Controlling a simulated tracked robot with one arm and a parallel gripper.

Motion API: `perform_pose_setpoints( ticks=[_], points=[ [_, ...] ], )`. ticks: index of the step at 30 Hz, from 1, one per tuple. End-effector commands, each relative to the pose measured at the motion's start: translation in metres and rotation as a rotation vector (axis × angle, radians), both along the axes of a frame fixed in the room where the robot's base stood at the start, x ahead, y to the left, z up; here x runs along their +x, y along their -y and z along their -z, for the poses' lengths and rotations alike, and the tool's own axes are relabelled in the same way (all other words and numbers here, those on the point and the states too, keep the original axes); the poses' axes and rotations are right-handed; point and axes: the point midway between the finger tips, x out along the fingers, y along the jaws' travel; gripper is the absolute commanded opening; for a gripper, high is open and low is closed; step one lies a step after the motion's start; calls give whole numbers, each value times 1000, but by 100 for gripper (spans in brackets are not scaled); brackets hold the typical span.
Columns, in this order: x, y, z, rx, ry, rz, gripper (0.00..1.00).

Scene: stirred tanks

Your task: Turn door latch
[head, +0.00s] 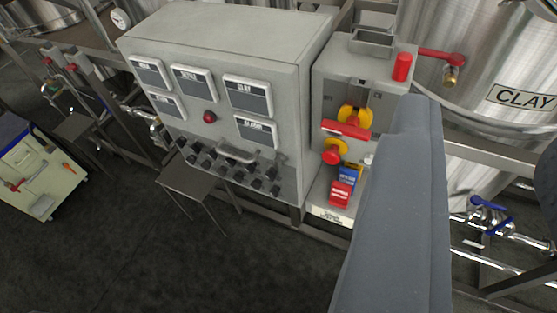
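I cannot single out a door latch for sure. A grey control cabinet (222,50) with labelled displays stands left of centre, with a curved metal handle (237,154) low on its front. To its right is a smaller grey box (340,80) with a red bar on a yellow rotary switch (346,128) and a second red-and-yellow knob (333,155) below. A large grey part (400,220), apparently mine, rises in front at right and hides part of the smaller box's side. I cannot make out two fingertips or whether my gripper is open. No contact is visible.
A steel tank (470,60) labelled CLAY stands at right, with blue-handled valves (490,212) below. A small metal table (187,182) stands before the cabinet. A cream-and-blue box (42,170) is at far left. The dark floor (200,270) in front is clear.

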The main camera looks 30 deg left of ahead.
Motion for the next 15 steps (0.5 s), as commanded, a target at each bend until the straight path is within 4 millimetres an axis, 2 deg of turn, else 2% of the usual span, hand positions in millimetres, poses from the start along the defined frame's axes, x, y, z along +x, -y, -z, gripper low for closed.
perform_pose_setpoints(
  ticks=[5,8,11,15],
  points=[
    [1,-1,1,1,1,-3,31],
    [11,-11,8,12,9,-30,31],
    [33,-36,27,41,27,-85,31],
    [73,-89,70,110,69,-178,31]
  ],
)
